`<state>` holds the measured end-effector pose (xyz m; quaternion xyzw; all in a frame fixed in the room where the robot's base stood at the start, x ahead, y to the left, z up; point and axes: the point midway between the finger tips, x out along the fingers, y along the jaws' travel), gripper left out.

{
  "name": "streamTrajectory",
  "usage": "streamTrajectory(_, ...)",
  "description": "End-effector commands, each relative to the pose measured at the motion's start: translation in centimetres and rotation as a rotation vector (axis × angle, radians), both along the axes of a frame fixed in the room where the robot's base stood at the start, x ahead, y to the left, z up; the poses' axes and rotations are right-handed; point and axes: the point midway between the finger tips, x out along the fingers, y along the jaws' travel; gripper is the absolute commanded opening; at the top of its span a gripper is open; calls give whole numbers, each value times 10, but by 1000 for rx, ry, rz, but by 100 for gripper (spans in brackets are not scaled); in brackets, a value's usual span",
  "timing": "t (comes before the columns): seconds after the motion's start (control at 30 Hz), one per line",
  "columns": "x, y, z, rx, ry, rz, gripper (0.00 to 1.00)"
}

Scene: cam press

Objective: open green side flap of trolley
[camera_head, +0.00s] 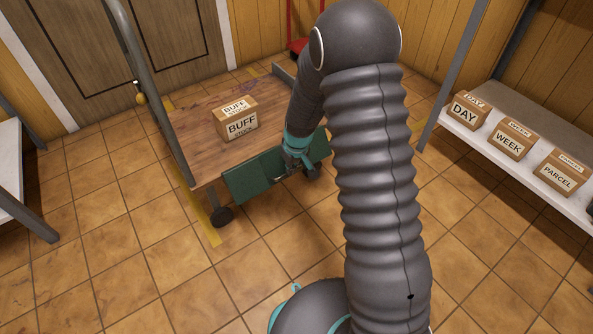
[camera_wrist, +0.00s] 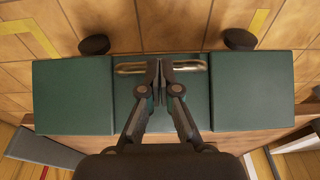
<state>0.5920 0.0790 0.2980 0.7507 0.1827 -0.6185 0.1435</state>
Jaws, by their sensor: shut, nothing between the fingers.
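The trolley (camera_head: 195,135) has a wooden deck, a grey push bar and dark wheels. Green panelling (camera_head: 250,178) runs along its near side. In the wrist view the green shows as a middle panel (camera_wrist: 122,98) between a left panel (camera_wrist: 73,97) and a right panel (camera_wrist: 252,92). A pale metal bar handle (camera_wrist: 130,69) lies across the middle panel's upper part. My gripper (camera_wrist: 160,68) is shut, its fingertips together across the handle's middle, with nothing between them. Contact with the handle is unclear. In the head view my arm hides part of the right end.
A cardboard box marked BUFF (camera_head: 238,120) sits on the deck. A white shelf (camera_head: 478,140) with several boxes stands right. Another shelf (camera_head: 12,165) stands left. A door (camera_head: 120,40) is behind. The tiled floor (camera_head: 170,270) in front is clear.

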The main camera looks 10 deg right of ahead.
Motion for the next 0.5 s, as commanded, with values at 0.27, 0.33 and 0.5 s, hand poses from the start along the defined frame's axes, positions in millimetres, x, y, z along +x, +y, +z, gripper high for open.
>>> streamTrajectory(0.27, 2, 1, -17, 0, 2, 1, 0)
streamTrajectory(0.33, 2, 1, -19, 0, 2, 1, 0)
streamTrajectory(0.5, 3, 2, -21, 0, 2, 1, 0)
